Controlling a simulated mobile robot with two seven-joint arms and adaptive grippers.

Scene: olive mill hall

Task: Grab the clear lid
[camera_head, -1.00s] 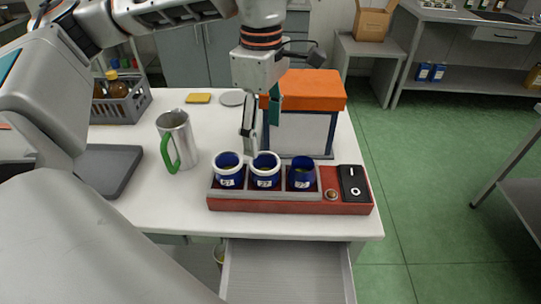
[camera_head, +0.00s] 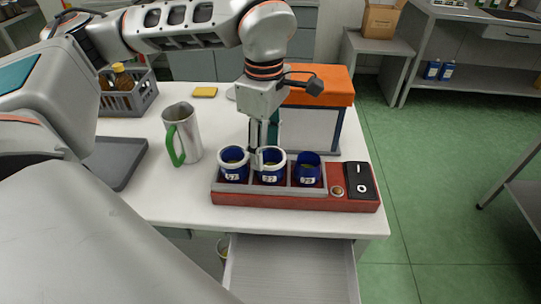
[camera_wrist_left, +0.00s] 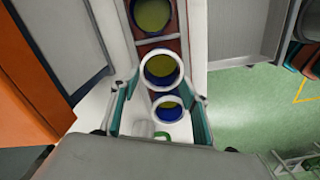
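Three blue cups stand in a row in a red and grey rack. The left cup (camera_head: 234,172) and middle cup (camera_head: 269,177) have pale rings around their tops, with olive-coloured contents visible; the right cup (camera_head: 308,174) has none. The ring on the middle cup (camera_wrist_left: 161,54) may be the rim of a clear lid; I cannot tell for sure. My left gripper (camera_head: 260,160) is low at the middle cup. In the left wrist view its fingers (camera_wrist_left: 161,92) are apart, with the ringed cups between or just beyond the tips. My right gripper is not in view.
A steel jug (camera_head: 182,133) with a green handle stands left of the rack (camera_head: 290,200). An orange-topped box (camera_head: 318,88) stands close behind. A black panel (camera_head: 360,180) is at the rack's right end. An open drawer (camera_head: 290,270) juts out in front.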

